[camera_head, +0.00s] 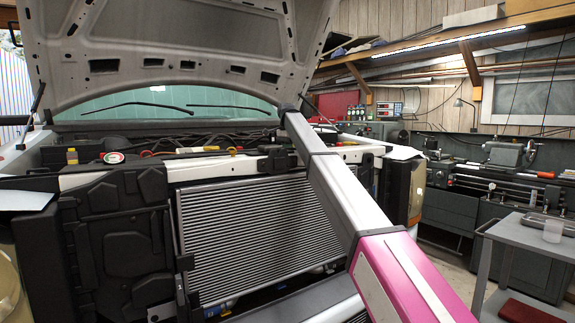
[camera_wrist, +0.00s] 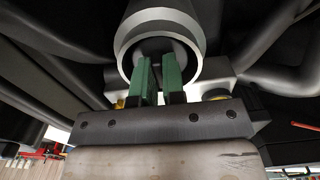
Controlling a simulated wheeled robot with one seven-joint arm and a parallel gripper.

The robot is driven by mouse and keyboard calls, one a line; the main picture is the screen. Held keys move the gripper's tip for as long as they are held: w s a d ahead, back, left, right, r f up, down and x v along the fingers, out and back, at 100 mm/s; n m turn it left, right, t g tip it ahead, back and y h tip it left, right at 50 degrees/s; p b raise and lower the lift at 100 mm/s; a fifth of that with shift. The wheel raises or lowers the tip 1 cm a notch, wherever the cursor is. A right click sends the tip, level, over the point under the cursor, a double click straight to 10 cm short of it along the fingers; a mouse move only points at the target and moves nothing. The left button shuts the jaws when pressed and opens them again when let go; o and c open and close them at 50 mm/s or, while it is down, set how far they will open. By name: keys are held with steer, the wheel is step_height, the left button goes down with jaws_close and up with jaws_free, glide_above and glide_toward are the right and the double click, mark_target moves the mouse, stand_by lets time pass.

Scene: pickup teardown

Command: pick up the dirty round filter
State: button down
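In the wrist view, my gripper (camera_wrist: 159,62) has two green fingers standing a little apart with a narrow dark gap between them. Their tips overlap the open mouth of a grey round ring-shaped part (camera_wrist: 131,28). Nothing clear shows held between the fingers. I cannot tell whether the fingers touch the ring or how deep they reach. The ring's inside is dark. I cannot make out for sure whether this part is the dirty round filter. In the head view my arm reaches over the front of the pickup into the engine bay, and the gripper is hidden there.
The raised hood (camera_head: 185,45) hangs over the engine bay. The radiator (camera_head: 260,235) and a black front panel (camera_head: 125,240) stand before it. In the wrist view, dark pipes (camera_wrist: 270,50) lie close to the ring. A grey cart (camera_head: 530,235) stands at the right.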

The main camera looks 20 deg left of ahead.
stand_by(0.3)
step_height(320, 180, up, 10)
stand_by(0.5)
